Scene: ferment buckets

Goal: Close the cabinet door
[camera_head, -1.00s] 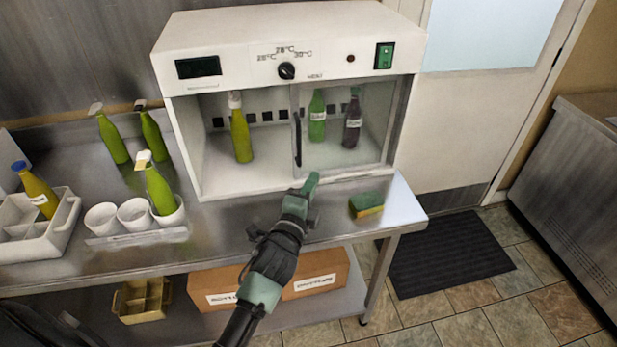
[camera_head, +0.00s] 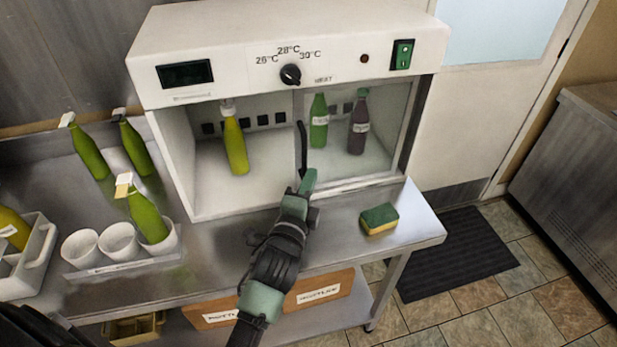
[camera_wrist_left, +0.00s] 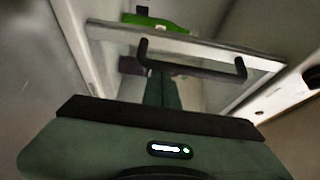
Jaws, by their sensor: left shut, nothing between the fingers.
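The white cabinet (camera_head: 230,50) stands on the steel table. Its left half is open, with a yellow-green bottle (camera_head: 235,145) inside. A glass door (camera_head: 345,170) with a dark handle (camera_head: 302,150) covers the right half, with a green bottle (camera_head: 319,122) and a dark bottle (camera_head: 358,125) behind it. My left gripper (camera_head: 307,182) is shut and empty, its tip just below the handle in the head view. In the left wrist view the shut fingers (camera_wrist_left: 162,90) point toward the handle (camera_wrist_left: 190,68); I cannot tell whether they touch it. My right gripper is not in view.
A yellow-green sponge (camera_head: 379,218) lies on the table right of my arm. Bottles (camera_head: 88,152) and a rack of white cups (camera_head: 118,242) stand at the left. A cardboard box (camera_head: 320,290) is on the lower shelf. A dark mat (camera_head: 455,250) lies on the floor.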

